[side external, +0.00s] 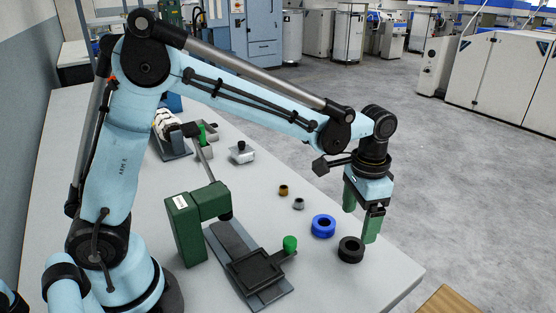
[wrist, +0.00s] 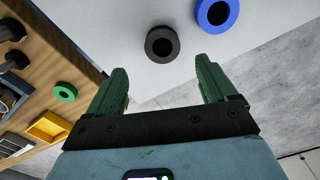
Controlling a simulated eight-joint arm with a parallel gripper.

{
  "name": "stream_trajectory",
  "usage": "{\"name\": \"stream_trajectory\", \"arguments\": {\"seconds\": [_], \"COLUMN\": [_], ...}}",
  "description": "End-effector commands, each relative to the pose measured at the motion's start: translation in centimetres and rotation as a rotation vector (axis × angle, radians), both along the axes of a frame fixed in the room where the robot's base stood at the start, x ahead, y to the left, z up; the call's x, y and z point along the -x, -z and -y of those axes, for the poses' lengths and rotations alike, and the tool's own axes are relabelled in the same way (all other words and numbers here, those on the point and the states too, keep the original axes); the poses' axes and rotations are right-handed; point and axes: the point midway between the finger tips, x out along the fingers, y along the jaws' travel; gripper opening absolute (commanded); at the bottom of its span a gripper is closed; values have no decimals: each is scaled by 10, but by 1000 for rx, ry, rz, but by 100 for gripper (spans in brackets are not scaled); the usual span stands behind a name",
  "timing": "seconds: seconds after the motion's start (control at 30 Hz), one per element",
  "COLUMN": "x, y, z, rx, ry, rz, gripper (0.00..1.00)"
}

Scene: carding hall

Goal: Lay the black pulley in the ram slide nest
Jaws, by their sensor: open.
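The black pulley (side external: 351,259) lies flat on the pale table near its right front corner. My gripper (side external: 360,219) hangs above it with green fingers apart and nothing between them. In the wrist view the black pulley (wrist: 151,46) lies ahead of the open fingers (wrist: 161,64), between their lines. The ram slide nest (side external: 255,271) appears to be the dark square frame on the grey slide (side external: 229,238) in front of the green press (side external: 187,230). It looks empty and lies left of the pulley. The wrist view does not show it.
A blue pulley (side external: 323,235) sits close behind the black one. Brass (side external: 283,191) and grey (side external: 298,205) bushings lie farther back. A green knob (side external: 290,243) stands between nest and pulley. The wrist view shows a wooden surface with a green ring (wrist: 57,93) and yellow tray (wrist: 48,127).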

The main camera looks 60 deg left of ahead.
Motion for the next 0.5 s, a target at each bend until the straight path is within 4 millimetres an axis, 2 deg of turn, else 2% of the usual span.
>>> {"name": "stream_trajectory", "arguments": {"seconds": [0.1,0.37,0.5], "x": [0,0,-2], "y": [17,33,51], "z": [0,-1,-2], "rx": [0,0,0], "ry": [-1,-1,-2], "rz": [1,1,1], "gripper": [85,85,85]}}
